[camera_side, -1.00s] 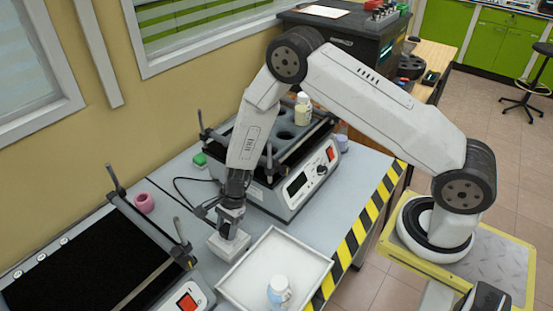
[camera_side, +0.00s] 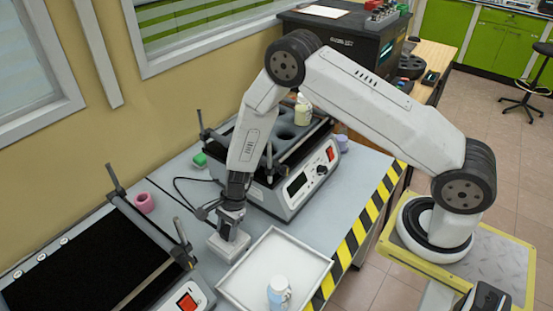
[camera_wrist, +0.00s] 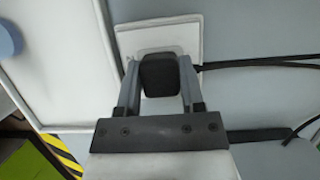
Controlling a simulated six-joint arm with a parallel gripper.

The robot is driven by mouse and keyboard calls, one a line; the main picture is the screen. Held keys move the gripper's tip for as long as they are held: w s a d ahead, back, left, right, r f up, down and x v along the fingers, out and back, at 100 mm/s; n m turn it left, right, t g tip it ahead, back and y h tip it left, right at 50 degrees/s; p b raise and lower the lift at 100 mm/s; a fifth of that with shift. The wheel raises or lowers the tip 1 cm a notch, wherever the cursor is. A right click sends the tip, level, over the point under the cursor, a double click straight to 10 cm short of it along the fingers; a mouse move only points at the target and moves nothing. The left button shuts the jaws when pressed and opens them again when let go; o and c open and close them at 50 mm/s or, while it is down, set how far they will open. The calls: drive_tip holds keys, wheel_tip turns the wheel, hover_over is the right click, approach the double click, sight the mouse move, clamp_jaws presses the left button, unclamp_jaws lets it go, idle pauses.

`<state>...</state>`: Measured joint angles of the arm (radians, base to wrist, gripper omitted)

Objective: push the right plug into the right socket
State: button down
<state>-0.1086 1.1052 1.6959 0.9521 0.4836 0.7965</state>
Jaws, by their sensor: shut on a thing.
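My gripper (camera_side: 230,228) points down at a white socket block (camera_side: 229,247) on the grey table, left of the white tray. In the wrist view my gripper (camera_wrist: 160,90) is shut on a black plug (camera_wrist: 160,76), one finger on each side of it. The plug lies over the white face of the socket block (camera_wrist: 160,35). How far the plug is in the socket cannot be told, as the plug and fingers hide the openings. Black cables (camera_wrist: 260,62) run off to the right in the wrist view.
A white tray (camera_side: 262,245) with a blue-white cup (camera_side: 279,292) is close to the right of the block. A shaker with a black platform (camera_side: 85,262) stands left, and another grey device (camera_side: 300,188) behind. A pink ring (camera_side: 144,203) lies near the wall.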

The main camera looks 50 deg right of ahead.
drive_tip(key=shift+f, duration=0.2)
drive_tip(key=shift+c, duration=0.7)
unclamp_jaws()
drive_tip(key=shift+v, duration=3.75)
drive_tip(key=shift+d+r, duration=0.1)
